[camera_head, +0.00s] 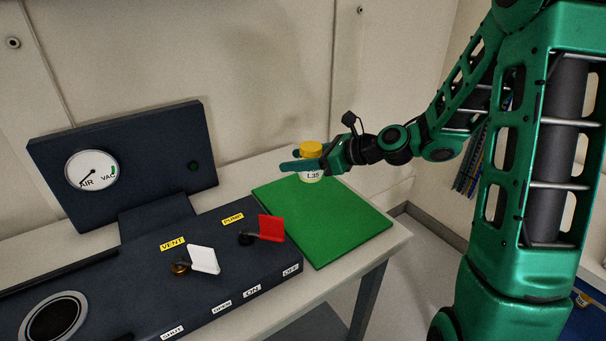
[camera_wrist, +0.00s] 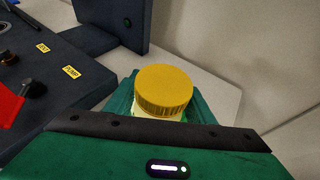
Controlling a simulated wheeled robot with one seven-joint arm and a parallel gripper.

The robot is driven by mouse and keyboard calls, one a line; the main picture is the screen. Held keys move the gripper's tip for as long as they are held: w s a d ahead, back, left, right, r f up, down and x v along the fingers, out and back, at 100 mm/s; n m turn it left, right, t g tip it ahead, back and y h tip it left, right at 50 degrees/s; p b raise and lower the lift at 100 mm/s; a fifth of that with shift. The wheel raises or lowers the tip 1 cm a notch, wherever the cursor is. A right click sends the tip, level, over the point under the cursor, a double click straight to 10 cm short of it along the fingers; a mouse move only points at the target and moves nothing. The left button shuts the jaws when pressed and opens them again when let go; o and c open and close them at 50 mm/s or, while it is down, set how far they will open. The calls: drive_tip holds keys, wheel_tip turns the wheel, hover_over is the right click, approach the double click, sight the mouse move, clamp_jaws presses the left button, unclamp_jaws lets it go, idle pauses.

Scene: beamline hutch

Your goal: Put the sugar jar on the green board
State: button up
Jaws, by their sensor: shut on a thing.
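The sugar jar (camera_head: 312,176) is white with a yellow lid and a label that seems to read "L35". It is upright over the far part of the green board (camera_head: 335,220), which lies flat on the right end of the table. My gripper (camera_head: 308,165) reaches in from the right and is shut around the jar below its lid. In the wrist view the yellow lid (camera_wrist: 163,90) shows between the green fingers and hides most of the body. I cannot tell whether the jar's base touches the board.
A dark control box (camera_head: 215,265) with a white lever (camera_head: 204,260) and a red lever (camera_head: 271,228) stands left of the board. A gauge panel (camera_head: 125,160) rises behind it. The near part of the board is bare. The wall is close behind.

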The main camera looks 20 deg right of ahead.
drive_tip(key=w+d+f, duration=0.2)
drive_tip(key=w, duration=0.1)
drive_tip(key=shift+d+f, duration=0.15)
drive_tip(key=shift+d, duration=0.2)
drive_tip(key=shift+f, duration=2.05)
drive_tip(key=o, duration=1.3)
drive_tip(key=shift+o, duration=0.2)
drive_tip(key=shift+d, duration=0.2)
drive_tip(key=v, duration=1.2)
drive_tip(key=shift+a, duration=0.1)
drive_tip(key=shift+s, duration=0.15)
